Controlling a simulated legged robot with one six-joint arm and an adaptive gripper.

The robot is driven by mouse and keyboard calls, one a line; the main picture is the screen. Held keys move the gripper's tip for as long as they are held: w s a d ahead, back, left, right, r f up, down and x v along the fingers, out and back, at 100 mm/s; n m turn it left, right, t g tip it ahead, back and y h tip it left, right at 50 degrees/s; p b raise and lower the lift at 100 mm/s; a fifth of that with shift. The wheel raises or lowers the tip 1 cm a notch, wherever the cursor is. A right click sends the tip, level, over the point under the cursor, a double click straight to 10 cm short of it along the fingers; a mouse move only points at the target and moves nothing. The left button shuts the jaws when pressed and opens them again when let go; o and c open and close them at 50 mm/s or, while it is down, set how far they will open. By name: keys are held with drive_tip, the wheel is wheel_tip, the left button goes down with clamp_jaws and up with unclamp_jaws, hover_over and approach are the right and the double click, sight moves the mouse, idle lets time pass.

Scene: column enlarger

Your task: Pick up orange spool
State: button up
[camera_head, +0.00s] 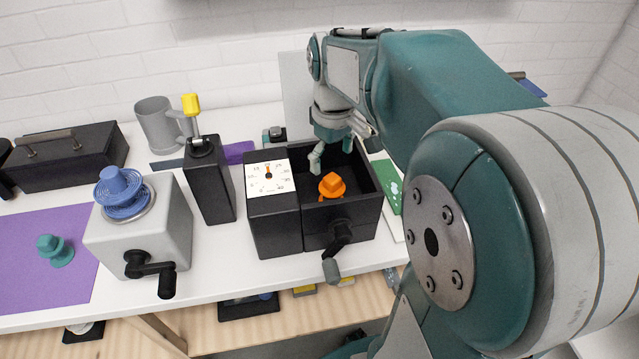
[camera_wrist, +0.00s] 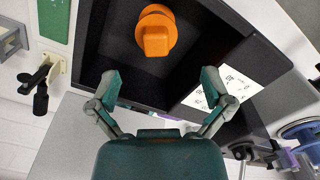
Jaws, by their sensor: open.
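The orange spool (camera_head: 331,185) is inside an open black box (camera_head: 372,205) that has a dial face on its left part and a crank on its front. The spool also shows near the top of the wrist view (camera_wrist: 155,32), with a raised block on a round base. My gripper (camera_head: 335,155) is over the back of the box. In the wrist view my gripper (camera_wrist: 160,85) has its two fingers spread wide, with nothing between them. The spool lies beyond the fingertips, apart from them. The spool's underside is hidden.
Left of the box stand a black post with a yellow-topped lever (camera_head: 208,180) and a grey crank box (camera_head: 150,225) with a blue spool (camera_head: 122,190). A teal spool (camera_head: 55,250) is on a purple mat (camera_head: 25,280). A grey mug (camera_head: 160,125) stands behind. The box walls surround the orange spool.

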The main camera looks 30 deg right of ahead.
sight(332, 177)
wheel_tip(332, 177, down, 3)
drive_tip(key=shift+a+r, duration=0.1)
drive_tip(key=shift+r, duration=0.1)
drive_tip(key=f, duration=0.5)
drive_tip(key=shift+w+d+f, duration=0.15)
drive_tip(key=shift+d+f, duration=0.15)
drive_tip(key=shift+f, duration=0.1)
drive_tip(key=shift+c, duration=0.3)
drive_tip(key=shift+r, duration=0.1)
drive_tip(key=c, duration=1.1)
